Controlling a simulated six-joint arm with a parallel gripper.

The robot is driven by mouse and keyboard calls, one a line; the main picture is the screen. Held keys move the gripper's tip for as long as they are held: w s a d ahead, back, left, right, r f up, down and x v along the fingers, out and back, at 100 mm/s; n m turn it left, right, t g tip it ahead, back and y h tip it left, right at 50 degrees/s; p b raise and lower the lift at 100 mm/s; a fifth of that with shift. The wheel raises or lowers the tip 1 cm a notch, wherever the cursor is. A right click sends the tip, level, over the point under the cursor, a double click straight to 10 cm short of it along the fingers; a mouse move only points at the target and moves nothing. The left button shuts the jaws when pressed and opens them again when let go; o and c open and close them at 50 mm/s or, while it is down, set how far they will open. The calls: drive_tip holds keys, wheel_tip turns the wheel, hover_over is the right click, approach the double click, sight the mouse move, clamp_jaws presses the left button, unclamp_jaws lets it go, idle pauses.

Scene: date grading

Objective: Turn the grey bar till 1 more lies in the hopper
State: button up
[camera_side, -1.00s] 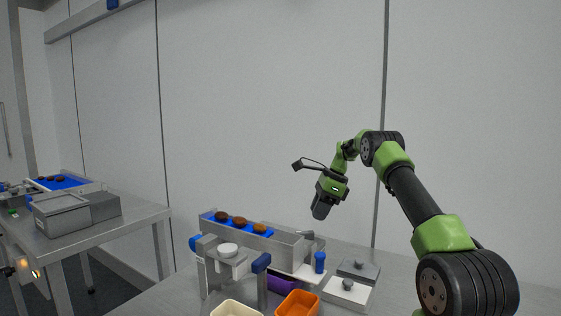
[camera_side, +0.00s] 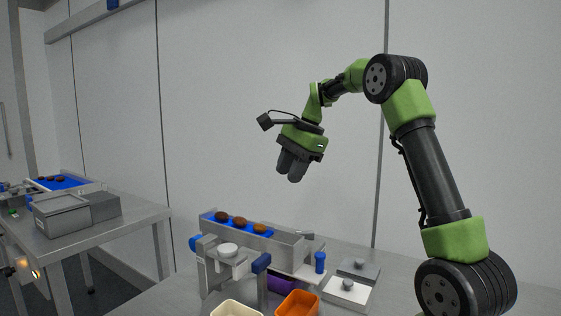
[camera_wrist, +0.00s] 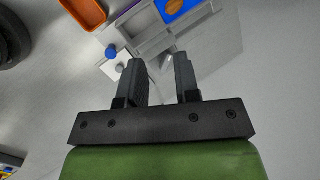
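Several brown dates lie in a row on the blue belt (camera_side: 250,227) of a grey feeder; the middle date (camera_side: 240,221) sits between two others. A small grey bar-like part (camera_side: 304,234) shows at the right end of the feeder; I cannot tell for certain that it is the grey bar. Below the belt stands a grey frame with a round white dish (camera_side: 228,249); which part is the hopper is unclear. My gripper (camera_side: 289,174) hangs in the air well above the feeder, touching nothing. In the wrist view its two fingers (camera_wrist: 159,62) are apart with nothing between them.
An orange tray (camera_side: 283,309), a cream tray (camera_side: 234,303) and a purple tray (camera_side: 282,283) stand in front of the feeder. A blue knob (camera_side: 320,262) and white and grey lidded blocks (camera_side: 350,294) are at its right. Another bench with a similar belt (camera_side: 64,182) stands at left.

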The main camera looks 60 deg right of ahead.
drive_tip(key=s+a+r+n, duration=0.3)
drive_tip(key=a+n, duration=0.2)
drive_tip(key=a, duration=0.4)
drive_tip(key=shift+a+r+t, duration=0.2)
drive_tip(key=shift+r+t, duration=0.1)
drive_tip(key=shift+r, duration=0.05)
drive_tip(key=shift+o, duration=1.4)
drive_tip(key=shift+w+d+f, duration=0.1)
drive_tip(key=shift+d, duration=0.15)
drive_tip(key=m+g+y, duration=0.1)
drive_tip(key=m, duration=1.1)
approach(311, 231)
drive_tip(key=x, duration=0.9)
drive_tip(key=shift+w+a+f, duration=0.1)
drive_tip(key=shift+f, duration=0.1)
